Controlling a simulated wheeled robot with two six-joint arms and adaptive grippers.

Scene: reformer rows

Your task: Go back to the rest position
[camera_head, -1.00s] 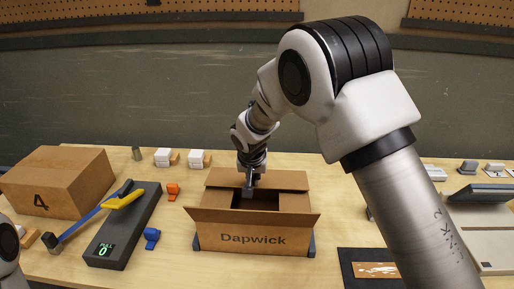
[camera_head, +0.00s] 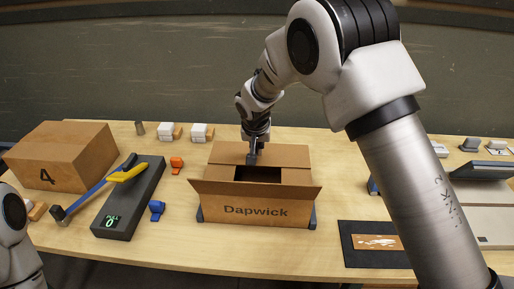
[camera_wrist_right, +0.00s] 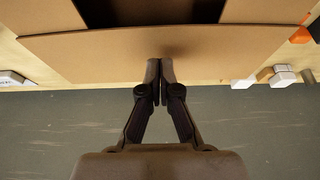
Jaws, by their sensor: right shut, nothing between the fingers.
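My right gripper (camera_head: 252,157) is shut and empty, above the back part of an open cardboard box marked Dapwick (camera_head: 252,211). In the right wrist view its two fingertips (camera_wrist_right: 160,66) meet in front of a broad cardboard flap (camera_wrist_right: 90,55). I cannot tell whether they touch the flap. The box's flaps are spread and its inside is dark. My left arm shows only as a white link at the lower left edge; its gripper is out of view.
A closed box marked 4 (camera_head: 62,157) stands at the left. A dark pull gauge (camera_head: 130,200) with a yellow-and-blue tool (camera_head: 128,173) lies beside it. Orange (camera_head: 177,163) and blue (camera_head: 156,208) clips lie nearby. A dark mat (camera_head: 372,245) is front right. The table's front middle is clear.

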